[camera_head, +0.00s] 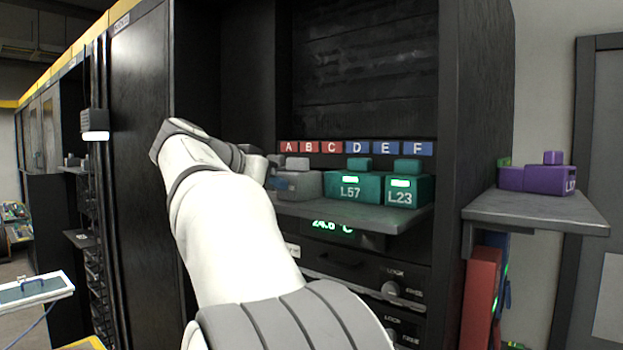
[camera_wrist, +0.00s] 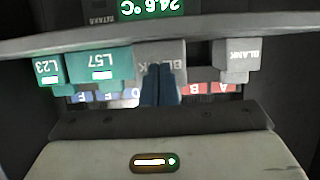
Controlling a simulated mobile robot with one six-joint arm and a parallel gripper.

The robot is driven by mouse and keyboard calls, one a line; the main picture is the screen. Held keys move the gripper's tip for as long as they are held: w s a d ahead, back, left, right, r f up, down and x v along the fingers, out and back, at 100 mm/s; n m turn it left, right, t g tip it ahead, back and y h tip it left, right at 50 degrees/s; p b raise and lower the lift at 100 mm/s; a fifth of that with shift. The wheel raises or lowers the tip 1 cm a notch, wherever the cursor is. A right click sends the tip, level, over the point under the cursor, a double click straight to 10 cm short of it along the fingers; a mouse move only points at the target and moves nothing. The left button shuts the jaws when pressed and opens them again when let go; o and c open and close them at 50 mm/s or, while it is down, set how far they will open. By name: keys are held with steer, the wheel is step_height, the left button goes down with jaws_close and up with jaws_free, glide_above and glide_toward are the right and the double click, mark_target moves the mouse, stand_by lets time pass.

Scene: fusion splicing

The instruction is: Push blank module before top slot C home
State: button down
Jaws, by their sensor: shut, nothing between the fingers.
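The blank module before slot C (camera_wrist: 145,52) is grey and shows upside down in the wrist view, beside the green L57 module. In the head view, a grey module (camera_head: 303,185) stands left of L57 on the shelf, partly hidden by my arm. My gripper (camera_wrist: 162,72) is shut and empty, its dark fingers together in front of the blank's lettered face. Whether the tips touch it I cannot tell. The fingers hide part of the lettering and the slot C label. In the head view my fingers are hidden or unclear.
Green modules L57 (camera_head: 352,188) and L23 (camera_head: 405,190) stand on the shelf (camera_head: 370,218). Another grey blank (camera_wrist: 237,55) stands nearer label A in the wrist view. A purple module (camera_head: 540,179) rests on a side shelf (camera_head: 545,210) at right. Cabinet walls flank the opening.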

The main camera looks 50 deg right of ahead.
mark_target(300, 179)
steer(key=shift+w+d, duration=0.15)
steer(key=shift+d, duration=1.75)
steer(key=shift+w+d, duration=0.15)
steer(key=shift+d, duration=1.75)
steer(key=shift+s+a+f+b, duration=0.1)
steer(key=shift+a+b, duration=0.9)
steer(key=shift+a, duration=1.5)
steer(key=shift+s+a+b, duration=0.2)
steer(key=shift+a+b, duration=0.3)
steer(key=shift+a, duration=1.1)
